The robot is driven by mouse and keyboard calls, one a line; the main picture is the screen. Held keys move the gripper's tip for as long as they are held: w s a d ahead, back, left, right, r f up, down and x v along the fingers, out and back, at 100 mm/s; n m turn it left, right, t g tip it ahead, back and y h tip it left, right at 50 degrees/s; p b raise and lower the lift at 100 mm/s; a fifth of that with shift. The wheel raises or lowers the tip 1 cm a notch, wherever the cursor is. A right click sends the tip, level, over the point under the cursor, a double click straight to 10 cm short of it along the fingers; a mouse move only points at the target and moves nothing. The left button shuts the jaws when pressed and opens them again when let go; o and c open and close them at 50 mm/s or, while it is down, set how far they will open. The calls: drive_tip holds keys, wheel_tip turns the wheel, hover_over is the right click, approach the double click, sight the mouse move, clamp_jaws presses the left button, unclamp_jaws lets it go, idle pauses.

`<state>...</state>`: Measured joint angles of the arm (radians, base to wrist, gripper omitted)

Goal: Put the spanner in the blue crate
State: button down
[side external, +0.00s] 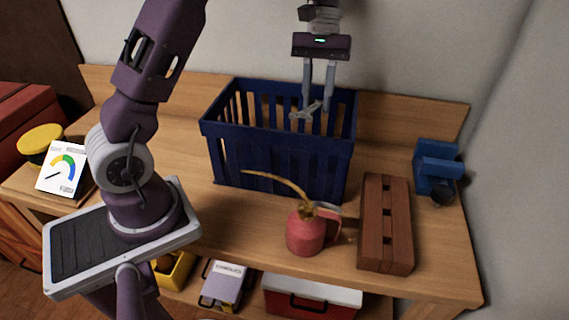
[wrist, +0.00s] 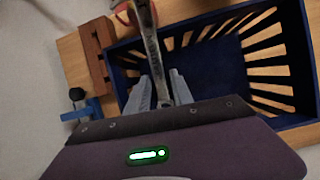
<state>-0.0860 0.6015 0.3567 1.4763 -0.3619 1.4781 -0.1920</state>
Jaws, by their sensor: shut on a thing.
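The blue crate (side external: 270,155) stands on the wooden bench with slatted sides and an open top. My gripper (side external: 317,110) is over the right part of the crate, pointing down, with its fingertips at about rim height in the side view. It is shut on the spanner (side external: 306,112), a grey metal tool seen small between the fingertips. In the wrist view the spanner (wrist: 147,40) extends away from between the fingers (wrist: 160,90), over the crate's edge region. The crate's inside (wrist: 215,70) shows to the right of it. Whether the spanner touches the crate is unclear.
A red oil can (side external: 305,230) with a long spout stands in front of the crate. A brown slotted block (side external: 386,222) lies right of it, and a blue vise (side external: 437,170) is at the far right. A white gauge card (side external: 62,168) is at the left.

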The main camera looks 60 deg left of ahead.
drive_tip(key=a+r+n+t, duration=0.1)
drive_tip(key=n, duration=0.2)
drive_tip(key=w+a+r+n+t, duration=0.1)
drive_tip(key=n, duration=0.2)
drive_tip(key=a+r+n+t+h, duration=0.1)
drive_tip(key=n, duration=0.3)
drive_tip(key=shift+w+a+r+t, duration=0.15)
drive_tip(key=shift+w+a+t, duration=0.1)
drive_tip(key=shift+t, duration=0.15)
drive_tip(key=a+r+n+t+y, duration=0.2)
drive_tip(key=a+n+t, duration=0.15)
drive_tip(key=n, duration=0.55)
wheel_tip(320, 180, down, 9)
drive_tip(key=shift+w, duration=0.4)
drive_tip(key=shift+g, duration=0.25)
drive_tip(key=shift+f, duration=0.35)
drive_tip(key=shift+f, duration=0.2)
drive_tip(key=c, duration=1.1)
unclamp_jaws()
